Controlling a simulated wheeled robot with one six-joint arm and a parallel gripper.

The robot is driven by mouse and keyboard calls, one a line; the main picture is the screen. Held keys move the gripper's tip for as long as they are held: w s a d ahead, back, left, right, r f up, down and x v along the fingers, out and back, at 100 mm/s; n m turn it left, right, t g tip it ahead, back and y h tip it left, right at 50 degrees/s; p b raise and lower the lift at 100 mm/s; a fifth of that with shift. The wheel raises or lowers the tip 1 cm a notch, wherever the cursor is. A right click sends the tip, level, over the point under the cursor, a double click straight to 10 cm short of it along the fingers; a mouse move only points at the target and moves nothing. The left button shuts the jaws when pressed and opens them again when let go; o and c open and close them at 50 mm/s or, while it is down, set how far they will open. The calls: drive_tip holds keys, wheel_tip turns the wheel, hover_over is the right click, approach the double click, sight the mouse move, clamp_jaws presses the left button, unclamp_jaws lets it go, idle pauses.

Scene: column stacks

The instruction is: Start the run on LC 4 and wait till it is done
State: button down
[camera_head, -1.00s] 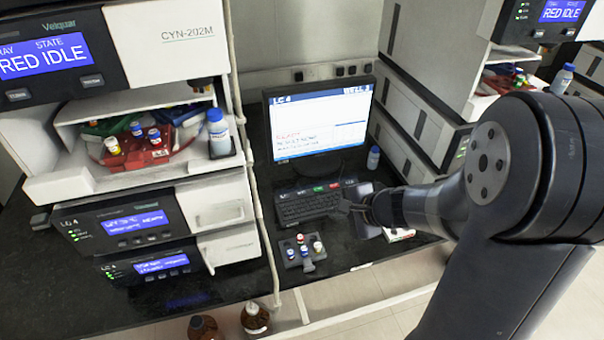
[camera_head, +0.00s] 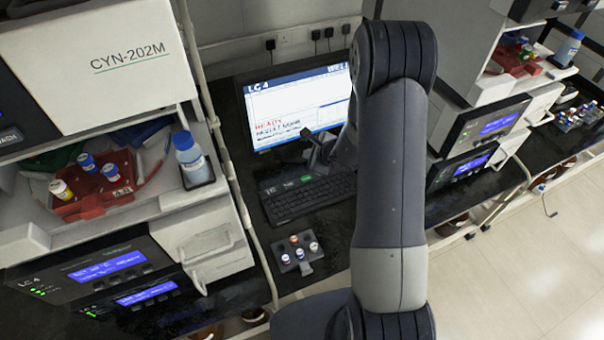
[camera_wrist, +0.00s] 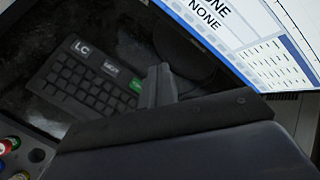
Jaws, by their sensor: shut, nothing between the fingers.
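The monitor (camera_head: 285,95) stands at the back of the bench, headed "LC 4", with a red line that seems to read "READY". Part of its screen also shows in the wrist view (camera_wrist: 250,40), with the word "NONE". The black keyboard (camera_head: 315,200) lies in front of it, with a green key (camera_head: 306,179); in the wrist view the green key (camera_wrist: 135,86) is just left of my fingertips. My gripper (camera_head: 314,138) is shut and empty, above the keyboard's back edge near the screen's bottom. The LC 4 stack stands at left, with lit blue displays (camera_head: 107,265).
A small dark rack (camera_head: 300,265) with several vials sits in front of the keyboard. A red tray (camera_head: 105,205) with vials and a blue-capped bottle (camera_head: 190,160) are on the left stack. Another instrument stack (camera_head: 490,125) stands at right. My arm hides the bench right of the keyboard.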

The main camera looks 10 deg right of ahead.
drive_tip(key=b, duration=0.3)
hover_over(309, 182)
wheel_tip(309, 182, down, 7)
drive_tip(key=shift+r, duration=0.1)
wheel_tip(309, 182, down, 2)
drive_tip(key=b, duration=0.3)
drive_tip(key=shift+f+b, duration=0.8)
drive_tip(key=shift+b, duration=0.8)
idle(2.4)
drive_tip(key=shift+r, duration=0.1)
drive_tip(key=shift+r+p, duration=0.3)
drive_tip(key=shift+r, duration=0.45)
drive_tip(key=shift+r+p, duration=1.5)
drive_tip(key=shift+r, duration=1)
